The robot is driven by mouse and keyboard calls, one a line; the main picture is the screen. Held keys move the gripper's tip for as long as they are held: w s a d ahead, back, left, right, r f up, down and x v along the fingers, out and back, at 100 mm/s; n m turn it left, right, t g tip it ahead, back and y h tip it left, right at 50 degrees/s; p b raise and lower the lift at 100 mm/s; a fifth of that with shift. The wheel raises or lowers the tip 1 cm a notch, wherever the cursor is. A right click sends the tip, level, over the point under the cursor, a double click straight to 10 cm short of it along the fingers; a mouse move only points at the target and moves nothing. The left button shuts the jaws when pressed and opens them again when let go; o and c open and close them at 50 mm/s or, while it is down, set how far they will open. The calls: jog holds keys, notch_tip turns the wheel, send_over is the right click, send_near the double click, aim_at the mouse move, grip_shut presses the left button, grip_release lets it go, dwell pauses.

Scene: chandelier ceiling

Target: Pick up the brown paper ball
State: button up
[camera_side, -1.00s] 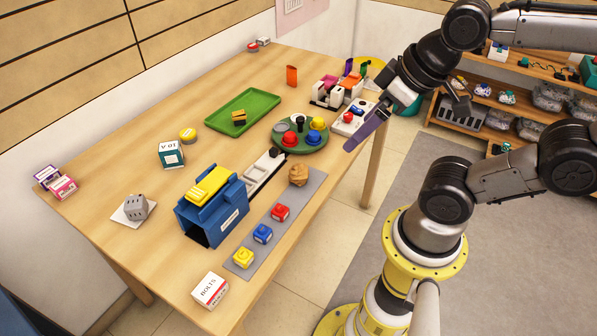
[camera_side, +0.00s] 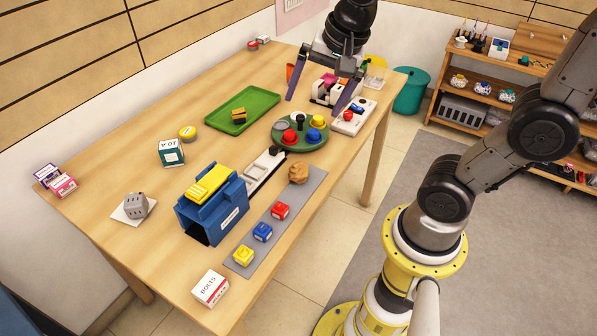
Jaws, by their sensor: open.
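The brown paper ball (camera_side: 298,173) is a crumpled tan lump at the far end of a grey mat (camera_side: 262,253), in line with the red, blue and yellow blocks. My gripper (camera_side: 313,106) is above the far part of the table, with its two purple fingers spread wide and pointing down. It is empty. It is up and back from the ball, over the area of the round green tray (camera_side: 283,146), and apart from the ball. Nothing hides the ball.
On the mat are a red block (camera_side: 280,211), a blue block (camera_side: 262,232) and a yellow block (camera_side: 243,256). A blue box (camera_side: 228,218) stands left of the mat. A white console (camera_side: 353,118) and green tray (camera_side: 242,111) lie farther back. The table's right edge is close to the ball.

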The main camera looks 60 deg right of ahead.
jog(key=w+d+f+m+g, duration=0.2)
jog(key=w+f+m, duration=0.1)
jog(key=w+f, duration=0.2)
jog(key=m+g, duration=0.2)
send_over(299, 164)
notch_tip(299, 164, down, 7)
jog(key=f, duration=0.8)
jog(key=shift+w+a+f, duration=0.15)
jog(key=shift+a+f, duration=0.05)
jog(key=f, duration=0.4)
jog(key=shift+d, duration=0.25)
jog(key=shift+f, duration=0.65)
jog(key=shift+c, duration=0.3)
jog(key=c, duration=1.3)
